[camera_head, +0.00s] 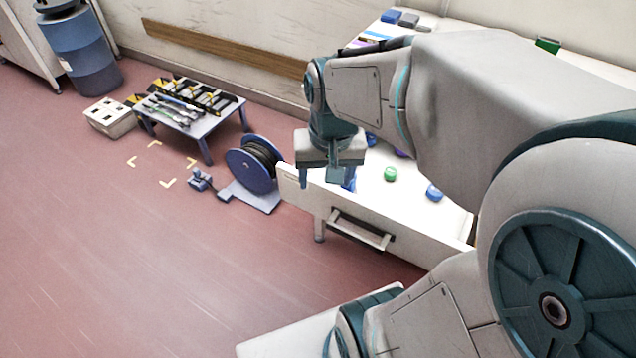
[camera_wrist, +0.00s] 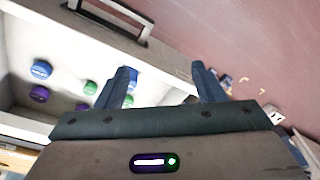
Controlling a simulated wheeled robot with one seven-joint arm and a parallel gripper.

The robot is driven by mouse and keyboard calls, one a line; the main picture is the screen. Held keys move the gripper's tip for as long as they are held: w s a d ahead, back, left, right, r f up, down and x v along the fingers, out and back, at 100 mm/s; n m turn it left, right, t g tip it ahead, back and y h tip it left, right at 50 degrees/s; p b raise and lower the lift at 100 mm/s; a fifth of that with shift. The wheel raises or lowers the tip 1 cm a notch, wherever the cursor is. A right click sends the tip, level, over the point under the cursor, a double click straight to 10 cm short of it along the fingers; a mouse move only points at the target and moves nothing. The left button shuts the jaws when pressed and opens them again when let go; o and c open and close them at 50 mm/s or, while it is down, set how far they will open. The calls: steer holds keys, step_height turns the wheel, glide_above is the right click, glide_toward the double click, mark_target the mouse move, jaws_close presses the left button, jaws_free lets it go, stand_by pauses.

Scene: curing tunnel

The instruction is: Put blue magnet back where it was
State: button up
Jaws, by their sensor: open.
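Several round magnets lie in an open white drawer (camera_head: 440,238). A blue magnet (camera_head: 434,192) is toward the right, with a green magnet (camera_head: 390,173) left of it. A purple magnet (camera_head: 401,153) and another blue magnet (camera_head: 371,139) are farther back, partly hidden by my arm. The wrist view shows a blue magnet (camera_wrist: 41,69), a purple magnet (camera_wrist: 39,94), a green magnet (camera_wrist: 90,87) and a blue one (camera_wrist: 134,75) partly behind a finger. My gripper (camera_head: 326,181) is open and empty, above the drawer's left front corner; its fingers (camera_wrist: 163,72) point down. Which blue magnet is meant cannot be told.
The drawer handle (camera_head: 358,231) juts from the front. A cable reel (camera_head: 250,168) stands left of the drawer, near a low tool table (camera_head: 200,122). A blue barrel (camera_head: 80,50) is at the far left. Blue and grey blocks (camera_head: 408,19) lie on the cabinet top. The red floor in front is clear.

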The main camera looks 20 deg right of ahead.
steer(key=s+a+n, duration=0.1)
steer(key=s, duration=0.1)
steer(key=s+a+n, duration=0.2)
steer(key=shift+f+t, duration=0.2)
steer(key=shift+t, duration=0.1)
